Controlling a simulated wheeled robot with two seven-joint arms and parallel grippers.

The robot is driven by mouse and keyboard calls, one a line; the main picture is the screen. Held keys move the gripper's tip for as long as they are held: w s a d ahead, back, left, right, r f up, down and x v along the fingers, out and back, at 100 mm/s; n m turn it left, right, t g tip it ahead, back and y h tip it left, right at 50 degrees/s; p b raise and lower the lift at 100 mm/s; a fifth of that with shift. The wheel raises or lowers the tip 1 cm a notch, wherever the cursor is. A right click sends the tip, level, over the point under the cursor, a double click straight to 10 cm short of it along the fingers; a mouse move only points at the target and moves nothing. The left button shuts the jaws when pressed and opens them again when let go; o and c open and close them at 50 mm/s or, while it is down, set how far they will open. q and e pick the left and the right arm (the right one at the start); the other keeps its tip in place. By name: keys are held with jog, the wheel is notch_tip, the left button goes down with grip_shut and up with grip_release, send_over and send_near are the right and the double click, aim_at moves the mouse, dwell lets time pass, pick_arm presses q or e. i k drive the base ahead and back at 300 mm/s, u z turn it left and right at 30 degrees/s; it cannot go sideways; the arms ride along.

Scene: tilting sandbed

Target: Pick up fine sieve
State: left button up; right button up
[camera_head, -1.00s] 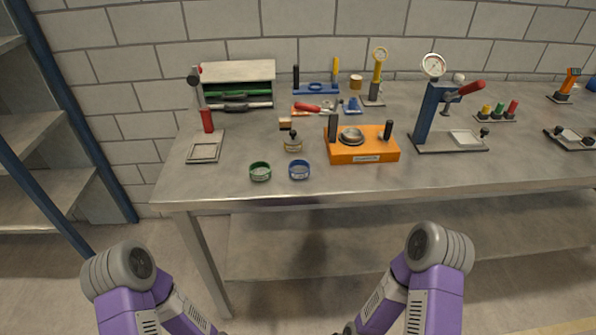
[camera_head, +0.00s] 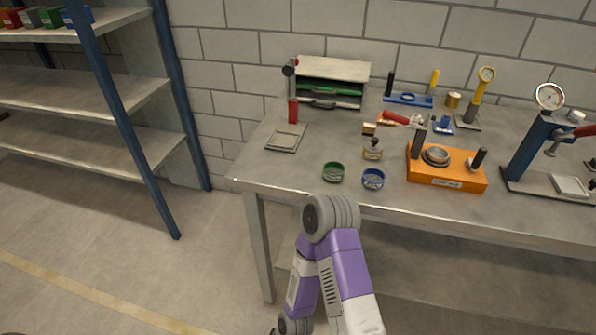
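Two small round sieve-like rings stand side by side near the front edge of the workbench. One is a green ring (camera_head: 333,173) and the other is a blue ring (camera_head: 373,179), just to its right. Each has a pale label too small to read, so I cannot tell which is the fine sieve. Both stand free, with nothing holding them. One of my purple arms rises at the bottom centre, its grey joint just in front of the green ring in the picture. Neither gripper shows in the frame.
The workbench (camera_head: 270,165) holds an orange block with a metal bowl (camera_head: 447,170), a small jar (camera_head: 372,149), a red-handled stand (camera_head: 292,110), a drawer box (camera_head: 332,75) and a blue gauge press (camera_head: 530,150). A shelf rack (camera_head: 80,90) stands left, with open floor before it.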

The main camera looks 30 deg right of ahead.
aim_at(372, 178)
jog(key=u, duration=1.9)
jog(key=k, duration=1.1)
jog(key=z, duration=1.55)
